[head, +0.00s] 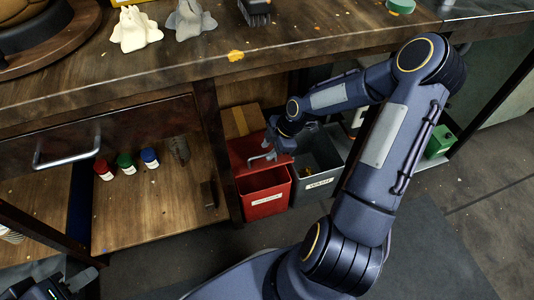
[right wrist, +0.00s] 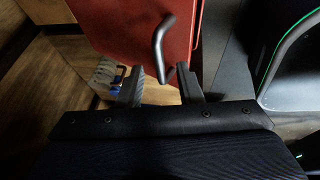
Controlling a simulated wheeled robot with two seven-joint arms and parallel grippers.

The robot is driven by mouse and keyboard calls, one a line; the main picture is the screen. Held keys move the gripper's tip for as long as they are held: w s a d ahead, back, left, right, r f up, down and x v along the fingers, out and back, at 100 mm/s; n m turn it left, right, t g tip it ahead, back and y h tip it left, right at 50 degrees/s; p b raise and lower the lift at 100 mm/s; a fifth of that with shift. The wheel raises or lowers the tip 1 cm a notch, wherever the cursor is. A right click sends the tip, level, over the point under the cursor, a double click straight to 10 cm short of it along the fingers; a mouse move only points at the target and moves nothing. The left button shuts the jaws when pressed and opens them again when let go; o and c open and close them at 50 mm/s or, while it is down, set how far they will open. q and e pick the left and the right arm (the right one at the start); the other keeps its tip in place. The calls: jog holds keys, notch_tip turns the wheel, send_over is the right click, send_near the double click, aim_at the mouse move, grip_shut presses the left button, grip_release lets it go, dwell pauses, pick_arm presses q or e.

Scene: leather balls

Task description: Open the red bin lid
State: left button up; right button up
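The red bin (head: 265,205) stands on the lower level under the workbench, with a white label on its front. Its red lid (head: 243,150) is tilted up at the back, and the dark inside of the bin shows. The grey bar handle (right wrist: 160,48) is on the lid. My right gripper (head: 272,150) is at the lid, partly hidden by its own arm. In the right wrist view its fingers are apart, with the handle's lower end between them and no clear grip. My left gripper (head: 82,280) is at the bottom left corner, partly cut off; its opening is unclear.
A grey labelled bin (head: 318,180) stands directly right of the red one. A cardboard box (head: 240,120) is behind. A table leg (head: 214,140) stands close on the left. Red, green and blue bottles (head: 125,163) stand on the lower shelf. The bench top overhangs the bins.

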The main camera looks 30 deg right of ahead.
jog(key=shift+x, duration=1)
jog(key=shift+c, duration=0.4)
grip_shut()
